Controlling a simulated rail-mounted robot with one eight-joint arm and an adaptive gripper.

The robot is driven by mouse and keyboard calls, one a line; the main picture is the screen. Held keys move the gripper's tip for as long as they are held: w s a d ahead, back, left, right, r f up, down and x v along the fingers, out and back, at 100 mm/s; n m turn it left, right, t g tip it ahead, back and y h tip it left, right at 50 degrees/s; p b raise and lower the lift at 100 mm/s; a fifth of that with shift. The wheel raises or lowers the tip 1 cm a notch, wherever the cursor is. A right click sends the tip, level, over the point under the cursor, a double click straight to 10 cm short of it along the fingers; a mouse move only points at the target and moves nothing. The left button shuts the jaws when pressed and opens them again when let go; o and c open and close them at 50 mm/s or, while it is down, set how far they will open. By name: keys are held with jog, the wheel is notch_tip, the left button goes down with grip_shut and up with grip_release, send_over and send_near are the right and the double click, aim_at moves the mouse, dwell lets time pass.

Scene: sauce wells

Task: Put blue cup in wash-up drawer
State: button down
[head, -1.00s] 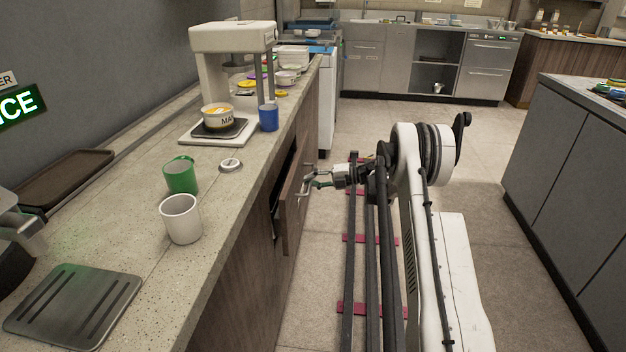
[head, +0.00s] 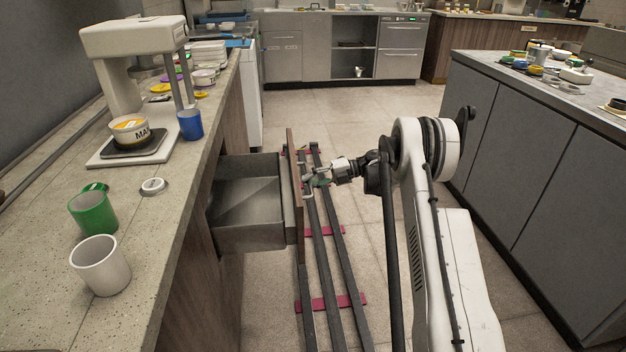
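The blue cup (head: 190,124) stands upright on the counter, beside the front right of the white machine. A drawer (head: 247,238) stands pulled out from the counter front; its grey inside looks empty. I cannot read any label on it. My gripper (head: 309,180) is at the outer side of the wooden drawer front, near its top edge. The fingers are small and partly merged with the drawer front, so I cannot tell whether they are open or shut on a handle.
A green cup (head: 93,212) and a white cup (head: 101,265) stand on the near counter (head: 176,238), with a small round white item (head: 153,187) behind them. The white machine (head: 136,65) holds a labelled bowl (head: 130,130). A grey cabinet island (head: 520,150) stands right. Floor lies between.

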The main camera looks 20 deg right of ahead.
jog(key=shift+d, duration=0.3)
jog(key=c, duration=2.4)
grip_release()
jog(key=o, duration=0.6)
jog(key=shift+o, duration=0.2)
jog(key=v, duration=1.2)
